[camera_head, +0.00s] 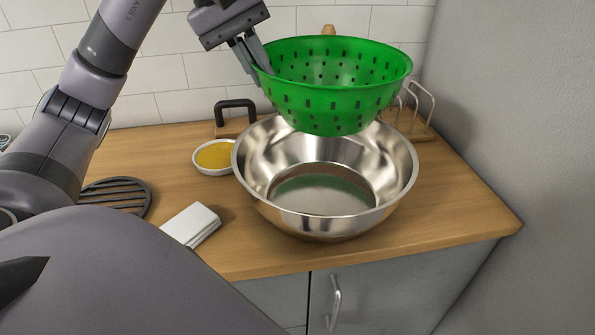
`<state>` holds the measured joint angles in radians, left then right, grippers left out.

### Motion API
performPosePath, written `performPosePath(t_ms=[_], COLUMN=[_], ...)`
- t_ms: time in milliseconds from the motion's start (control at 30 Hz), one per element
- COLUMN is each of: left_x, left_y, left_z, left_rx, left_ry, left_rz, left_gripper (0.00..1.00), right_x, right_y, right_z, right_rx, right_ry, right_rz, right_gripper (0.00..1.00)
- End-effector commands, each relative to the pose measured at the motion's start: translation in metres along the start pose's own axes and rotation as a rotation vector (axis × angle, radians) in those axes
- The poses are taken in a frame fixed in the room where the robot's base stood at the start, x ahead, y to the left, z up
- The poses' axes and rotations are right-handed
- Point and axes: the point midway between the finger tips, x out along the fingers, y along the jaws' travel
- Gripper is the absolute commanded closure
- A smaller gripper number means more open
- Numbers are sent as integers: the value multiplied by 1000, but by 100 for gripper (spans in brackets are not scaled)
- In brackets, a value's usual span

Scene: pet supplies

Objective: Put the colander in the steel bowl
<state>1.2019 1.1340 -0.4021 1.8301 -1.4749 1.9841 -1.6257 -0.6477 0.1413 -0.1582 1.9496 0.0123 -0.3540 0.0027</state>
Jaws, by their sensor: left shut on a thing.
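The green colander (340,100) is a perforated bowl held in the air above the steel bowl, over its back right part. My left gripper (262,72) is shut on the colander's left rim. The colander is roughly upright and slightly tilted. The steel bowl (325,222) is wide and shiny and stands on the wooden counter. Its inside looks empty, and the colander hides part of its back rim. My right gripper is not in view.
A white dish of yellow contents (214,156) stands left of the steel bowl. A folded white cloth or packet (190,224) and a dark slatted round trivet (118,194) lie on the counter (445,200). A wire rack (415,112) stands behind. A grey wall (520,110) bounds the right.

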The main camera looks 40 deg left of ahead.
Motion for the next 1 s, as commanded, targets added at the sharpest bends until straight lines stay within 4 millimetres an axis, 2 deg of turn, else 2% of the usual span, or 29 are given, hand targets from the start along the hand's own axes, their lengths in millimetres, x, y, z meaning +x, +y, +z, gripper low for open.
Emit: performPosePath(t_ms=[33,600,1000], left_x=[13,114,146], left_y=[-6,-53,-67], left_z=[0,0,0], left_rx=[-2,-2,-1], left_ry=[-1,1,1], left_rz=[-4,-3,-2], left_gripper=[100,100,100], right_x=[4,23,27], right_y=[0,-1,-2], right_z=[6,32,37], right_rx=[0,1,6], right_ry=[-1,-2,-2], right_rz=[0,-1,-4], right_gripper=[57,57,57])
